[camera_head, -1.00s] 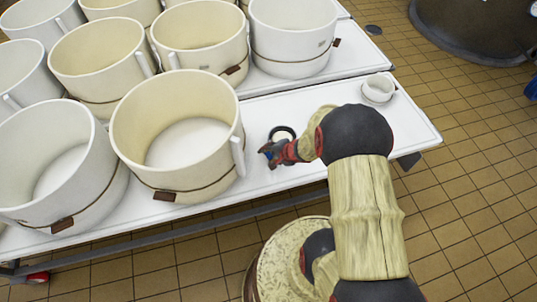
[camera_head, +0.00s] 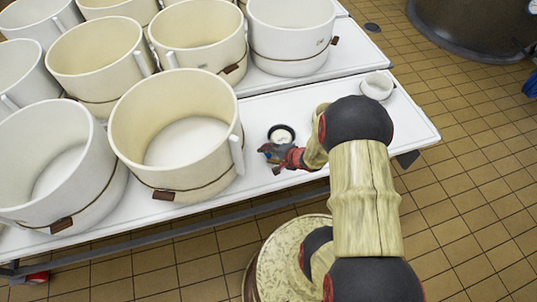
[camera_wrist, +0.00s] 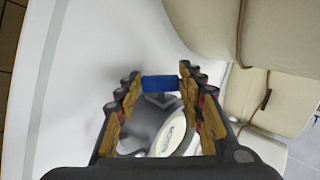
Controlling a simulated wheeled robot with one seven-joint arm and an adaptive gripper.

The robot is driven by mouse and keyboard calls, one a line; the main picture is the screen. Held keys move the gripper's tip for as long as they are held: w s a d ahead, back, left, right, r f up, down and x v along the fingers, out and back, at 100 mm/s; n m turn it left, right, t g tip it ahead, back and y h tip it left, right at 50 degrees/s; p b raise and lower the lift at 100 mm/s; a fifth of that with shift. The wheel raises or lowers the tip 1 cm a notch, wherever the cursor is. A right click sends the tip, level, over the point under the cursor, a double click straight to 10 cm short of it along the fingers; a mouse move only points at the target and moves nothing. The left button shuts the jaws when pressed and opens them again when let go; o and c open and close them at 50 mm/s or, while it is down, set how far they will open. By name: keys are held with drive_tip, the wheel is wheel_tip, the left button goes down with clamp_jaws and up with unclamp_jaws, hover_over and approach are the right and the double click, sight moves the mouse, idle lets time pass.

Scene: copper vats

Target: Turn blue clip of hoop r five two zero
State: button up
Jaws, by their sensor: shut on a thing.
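A small dark ring with a white inside, which looks like the hoop (camera_head: 281,133), is on the white table just behind my gripper (camera_head: 272,152). In the wrist view, a blue clip (camera_wrist: 160,83) spans the gap between my fingertips (camera_wrist: 160,78), and my gripper is shut on it. Below it, between my fingers, a grey rounded part and a white oval label (camera_wrist: 168,137) show. The label's writing is too blurred to read, and my fingers hide part of the hoop.
A large cream vat (camera_head: 177,130) with a brown tag stands close left of my gripper, with several more behind it. A small white cup (camera_head: 377,86) is near the table's (camera_head: 420,132) right end. The table between the gripper and cup is mostly clear.

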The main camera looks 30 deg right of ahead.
drive_tip(key=shift+f, duration=0.1)
drive_tip(key=o, duration=1.1)
drive_tip(key=shift+o, duration=0.5)
drive_tip(key=shift+w+a+r+g, duration=0.15)
drive_tip(key=shift+r+g, duration=0.1)
drive_tip(key=shift+g, duration=0.25)
drive_tip(key=shift+w+g+h, duration=0.1)
drive_tip(key=shift+g+h, duration=0.2)
drive_tip(key=shift+g, duration=0.4)
drive_tip(key=shift+w+r+g, duration=0.15)
drive_tip(key=shift+g, duration=0.75)
drive_tip(key=shift+w+a+r+g+h+p, duration=0.1)
drive_tip(key=shift+w+g+h+p, duration=0.2)
drive_tip(key=shift+g, duration=0.3)
drive_tip(key=shift+w+g+h+p, duration=0.1)
drive_tip(key=shift+g+h+p, duration=0.1)
drive_tip(key=shift+g+p, duration=0.3)
